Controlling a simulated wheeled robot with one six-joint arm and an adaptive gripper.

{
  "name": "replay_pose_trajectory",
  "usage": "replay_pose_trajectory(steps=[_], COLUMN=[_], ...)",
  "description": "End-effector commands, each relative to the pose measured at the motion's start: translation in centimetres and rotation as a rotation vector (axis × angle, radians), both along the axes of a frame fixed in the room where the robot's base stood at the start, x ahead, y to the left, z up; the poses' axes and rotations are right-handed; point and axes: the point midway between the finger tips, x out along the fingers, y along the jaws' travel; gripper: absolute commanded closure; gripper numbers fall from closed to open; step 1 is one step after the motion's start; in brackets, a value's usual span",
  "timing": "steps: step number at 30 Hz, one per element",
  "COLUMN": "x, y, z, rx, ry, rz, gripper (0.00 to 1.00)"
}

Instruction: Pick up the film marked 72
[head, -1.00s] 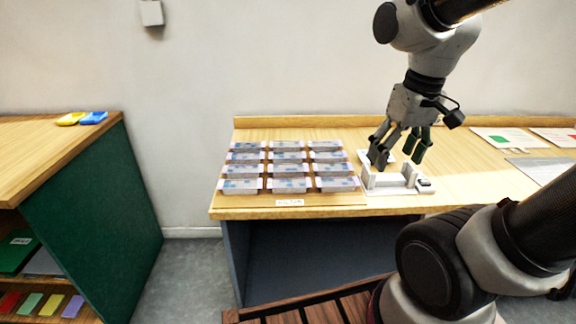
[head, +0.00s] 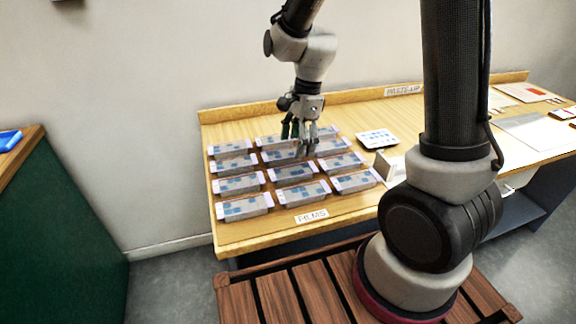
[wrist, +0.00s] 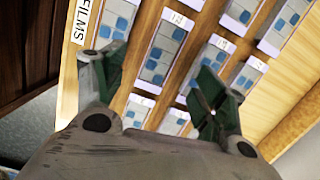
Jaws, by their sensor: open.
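The films are grey blocks with blue squares and pale label ends, laid in rows on the wooden table. The head view shows one in the front row (head: 245,206) and another in the middle column (head: 292,172). The wrist view shows several from above, such as one at upper centre (wrist: 167,45). The marks on their labels are too small or blurred to read surely, so I cannot tell which is 72. My gripper (head: 300,143) is open and empty, pointing down over the back part of the middle column. Its spread fingers (wrist: 157,88) also show in the wrist view. It hides parts of the films under it.
A "FILMS" label (head: 311,216) is at the table's front edge. A green-sided cabinet (head: 70,215) stands at left.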

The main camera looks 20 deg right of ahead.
Motion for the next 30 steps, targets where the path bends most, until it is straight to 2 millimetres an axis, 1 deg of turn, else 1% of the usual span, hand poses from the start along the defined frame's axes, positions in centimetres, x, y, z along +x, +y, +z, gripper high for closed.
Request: replay_pose_trajectory(steps=[3,7,14,18,21,24,30], x=[0.2,0.2,0.3,0.6,0.6,0.6,0.6], y=[0.0,0.1,0.3,0.4,0.6,0.7,0.7], z=[0.0,-0.9,-3.8,-6.1,-7.3,-7.8,-7.8], rx=[0.000,0.000,-0.002,-0.002,0.000,0.000,0.000], ry=[0.005,0.011,0.014,0.014,0.013,0.011,0.009], rz=[-0.094,-0.133,-0.132,-0.131,-0.132,-0.130,-0.130], gripper=[0.29,0.29,0.29,0.29,0.29,0.29,0.29])
